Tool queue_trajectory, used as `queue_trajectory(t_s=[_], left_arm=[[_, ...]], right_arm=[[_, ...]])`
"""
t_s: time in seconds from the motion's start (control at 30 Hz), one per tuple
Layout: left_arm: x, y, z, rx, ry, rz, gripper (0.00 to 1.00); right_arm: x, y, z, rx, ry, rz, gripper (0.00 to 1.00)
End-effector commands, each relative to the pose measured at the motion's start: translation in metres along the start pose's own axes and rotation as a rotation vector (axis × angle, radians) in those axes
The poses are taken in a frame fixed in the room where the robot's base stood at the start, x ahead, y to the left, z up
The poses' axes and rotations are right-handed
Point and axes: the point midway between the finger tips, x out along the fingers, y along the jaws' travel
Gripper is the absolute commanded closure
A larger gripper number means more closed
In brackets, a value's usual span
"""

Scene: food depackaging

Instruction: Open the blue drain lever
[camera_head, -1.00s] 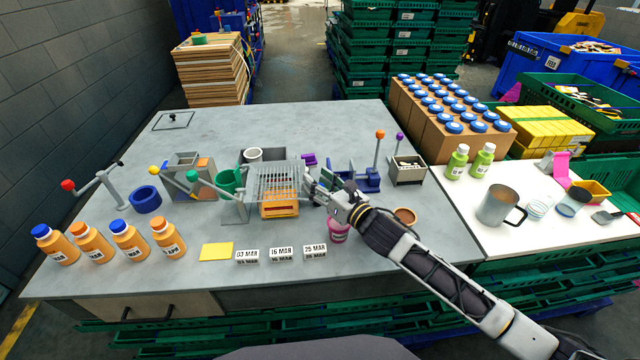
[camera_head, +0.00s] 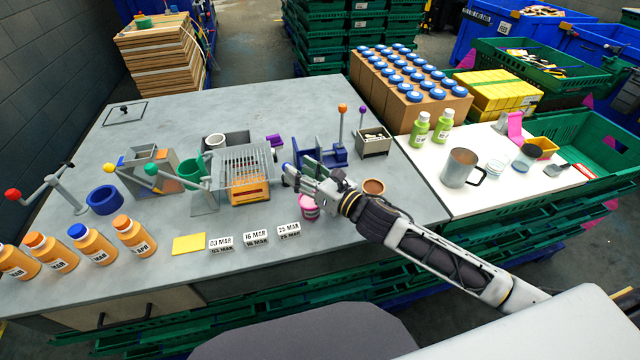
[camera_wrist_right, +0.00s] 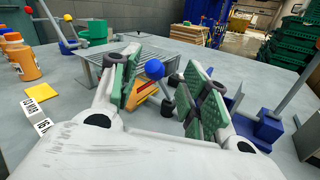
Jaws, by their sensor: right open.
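The blue drain lever shows in the right wrist view as a blue ball knob (camera_wrist_right: 154,69) on a thin grey rod. The rod slants down to a dark base (camera_wrist_right: 168,108). My right gripper (camera_wrist_right: 165,84) is open, with its green-padded fingers on either side of the knob and rod in the picture. I cannot tell whether they touch it. In the head view, my right gripper (camera_head: 294,172) is just right of the wire rack (camera_head: 247,160), and the lever is largely hidden by it. My left gripper is not in view.
An orange-and-yellow block (camera_head: 249,192) is under the rack. A blue fixture (camera_head: 322,155) with upright levers stands behind my right gripper. A pink jar (camera_head: 308,208) and a brown bowl (camera_head: 373,187) are close to the arm. The grey table (camera_head: 140,245) has free room in front.

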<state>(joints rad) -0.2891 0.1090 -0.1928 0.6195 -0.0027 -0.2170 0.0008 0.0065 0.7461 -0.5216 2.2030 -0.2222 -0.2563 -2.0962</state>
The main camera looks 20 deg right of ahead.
Motion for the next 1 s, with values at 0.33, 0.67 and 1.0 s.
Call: queue_trajectory(t_s=[0.33, 0.67, 1.0], left_arm=[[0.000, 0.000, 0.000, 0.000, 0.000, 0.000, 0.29], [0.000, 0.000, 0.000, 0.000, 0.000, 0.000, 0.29], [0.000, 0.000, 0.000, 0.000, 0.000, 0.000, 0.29]], right_arm=[[-0.024, 0.000, -0.001, 0.000, 0.002, 0.001, 0.54], [-0.043, 0.000, -0.001, 0.001, 0.002, 0.001, 0.54], [-0.058, 0.001, -0.001, 0.002, 0.002, 0.001, 0.54]])
